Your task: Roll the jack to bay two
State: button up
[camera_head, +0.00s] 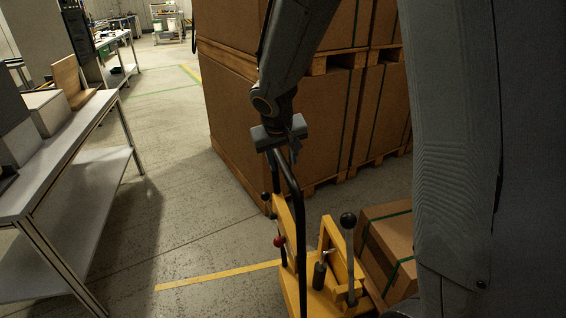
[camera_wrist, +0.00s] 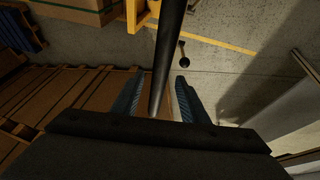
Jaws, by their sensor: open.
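The jack (camera_head: 294,285) is yellow and stands on the floor at the lower middle of the head view, its lower part cut off. It has a black tube handle (camera_head: 299,215), a red knob and black-knobbed levers. My gripper (camera_head: 285,148) is at the top of the handle. In the wrist view, the handle (camera_wrist: 166,60) runs between the open blue ribbed fingers of my gripper (camera_wrist: 154,90), with gaps beside it. I cannot tell whether either finger touches it. A yellow part of the jack (camera_wrist: 136,14) shows at the top. No label for bay two is readable.
Tall stacked cartons on pallets (camera_head: 230,110) stand close behind the jack. A strapped carton (camera_head: 390,240) is beside the jack at right. A workbench (camera_head: 70,160) stands at left. A yellow floor line (camera_head: 215,275) crosses the floor. The aisle between bench and cartons is clear.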

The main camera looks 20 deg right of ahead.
jog(key=shift+x, duration=0.8)
grip_shut()
jog(key=shift+d, duration=0.1)
